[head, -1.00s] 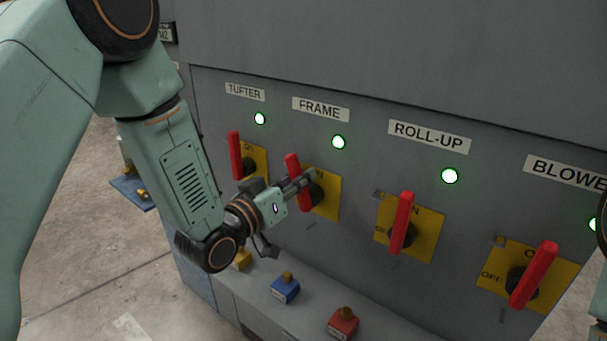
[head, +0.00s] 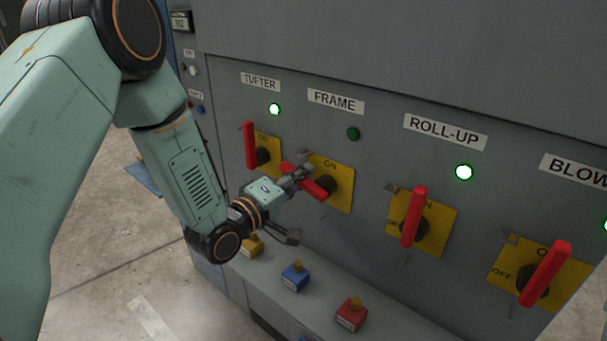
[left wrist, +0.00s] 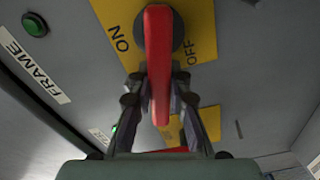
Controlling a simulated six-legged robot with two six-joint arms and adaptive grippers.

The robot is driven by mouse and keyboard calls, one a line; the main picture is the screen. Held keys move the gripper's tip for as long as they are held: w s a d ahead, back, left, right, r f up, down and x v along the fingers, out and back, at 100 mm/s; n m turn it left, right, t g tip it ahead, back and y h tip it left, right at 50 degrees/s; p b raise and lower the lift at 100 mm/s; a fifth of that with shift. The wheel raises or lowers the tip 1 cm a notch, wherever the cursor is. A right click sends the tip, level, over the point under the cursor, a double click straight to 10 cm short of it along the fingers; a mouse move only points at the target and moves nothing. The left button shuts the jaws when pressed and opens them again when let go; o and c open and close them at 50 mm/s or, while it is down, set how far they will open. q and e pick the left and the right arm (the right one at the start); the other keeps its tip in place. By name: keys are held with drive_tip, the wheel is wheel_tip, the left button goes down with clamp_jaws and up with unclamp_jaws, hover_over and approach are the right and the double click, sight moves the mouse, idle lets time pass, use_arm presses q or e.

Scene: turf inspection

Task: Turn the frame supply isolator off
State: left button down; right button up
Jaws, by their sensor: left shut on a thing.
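The frame isolator has a yellow plate (head: 340,194) under the FRAME label (head: 336,101). Its red handle (head: 316,187) is tilted well over, sloping from upper left to lower right in the head view. The frame lamp (head: 353,134) above it is dark green and unlit. My left gripper (head: 298,176) is shut on this handle. In the left wrist view the red handle (left wrist: 158,70) stands between the two fingers (left wrist: 160,105), with ON and OFF printed on either side of its hub. My right gripper is not in view.
The tufter handle (head: 250,146) at left, the roll-up handle (head: 413,217) and the blower handle (head: 545,273) at right are near upright, with tufter and roll-up lamps lit. Yellow, blue (head: 295,277) and red (head: 352,314) padlocks sit on the ledge below.

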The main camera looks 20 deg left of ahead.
use_arm(q)
drive_tip(key=shift+a+f+n, duration=0.1)
drive_tip(key=shift+f+n, duration=0.2)
drive_tip(key=shift+n, duration=0.5)
drive_tip(key=shift+a+f+n, duration=0.1)
drive_tip(key=shift+f+n, duration=0.2)
drive_tip(key=shift+n, duration=0.5)
drive_tip(key=c, duration=1.2)
unclamp_jaws()
drive_tip(key=shift+d, duration=0.1)
drive_tip(key=shift+v, duration=5.95)
